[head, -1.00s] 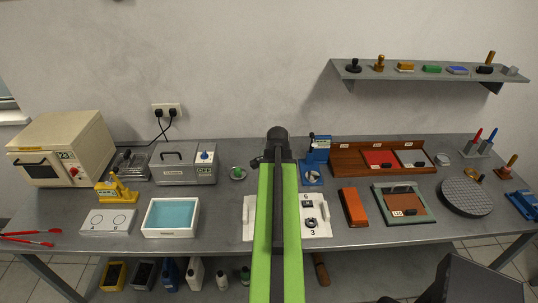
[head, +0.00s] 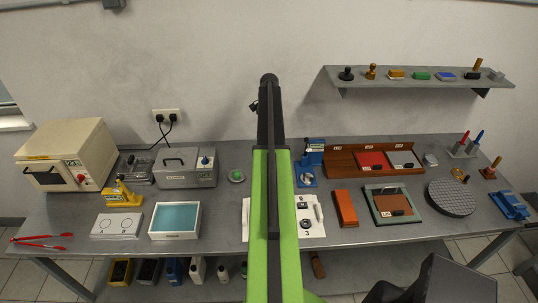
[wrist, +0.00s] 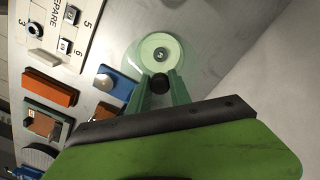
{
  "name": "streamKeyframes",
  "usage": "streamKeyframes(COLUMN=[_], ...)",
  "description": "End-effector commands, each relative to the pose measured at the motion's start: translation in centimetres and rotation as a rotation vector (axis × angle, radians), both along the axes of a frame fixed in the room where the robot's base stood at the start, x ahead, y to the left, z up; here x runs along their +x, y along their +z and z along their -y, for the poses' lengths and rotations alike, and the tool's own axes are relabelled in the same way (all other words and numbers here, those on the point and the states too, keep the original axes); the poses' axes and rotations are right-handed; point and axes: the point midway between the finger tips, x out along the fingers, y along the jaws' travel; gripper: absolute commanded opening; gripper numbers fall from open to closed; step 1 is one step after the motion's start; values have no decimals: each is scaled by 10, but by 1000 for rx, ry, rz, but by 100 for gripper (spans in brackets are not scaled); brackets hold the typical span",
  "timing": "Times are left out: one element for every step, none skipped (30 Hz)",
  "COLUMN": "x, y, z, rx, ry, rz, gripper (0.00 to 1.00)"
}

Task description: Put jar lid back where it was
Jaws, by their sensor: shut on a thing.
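My gripper (wrist: 162,84) shows in the wrist view, its two green fingers closed on a small dark round knob. A clear, pale round lid (wrist: 133,52) shows just beyond the fingertips, with a pale green disc and a grey centre inside its outline. I take this as the jar lid; whether the green disc belongs to it or lies beneath cannot be told. In the head view my raised arm hides the gripper and the lid. A small round dish with a green middle (head: 237,176) stands on the bench left of my arm.
The blue device (head: 307,172) and white numbered tray (head: 312,232) are near my arm; the tray is partly hidden. An orange block (head: 345,208), green-framed board (head: 392,217) and wooden tray (head: 345,164) stand right. A wall shelf (head: 415,84) hangs above. Bench space beside the dish is bare.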

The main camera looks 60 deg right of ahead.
Motion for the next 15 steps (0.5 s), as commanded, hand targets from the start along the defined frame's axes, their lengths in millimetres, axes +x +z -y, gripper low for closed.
streamKeyframes(x=[0,0,0,0,0,0,0,0,0,0,0,0,0,0,1], y=[-16,-23,-33,-40,-47,-54,-58,-61,-61,-60,-59,-58,-60,-63,-69], z=[0,0,0,0,0,0,-1,-1,-1,-1,-1,-1,-1,-1,-1], rx=[0,0,0,0,0,0,0,0,0,0,0,0,0,0,0], ry=[0,0,0,0,0,0,0,0,0,0,0,0,0,0,0], rz=[0,0,0,0,0,0,0,0,0,0,0,0,0,0,0], gripper=[0,0,0,0,0,0,0,0,0,0,0,0,0,0,0])
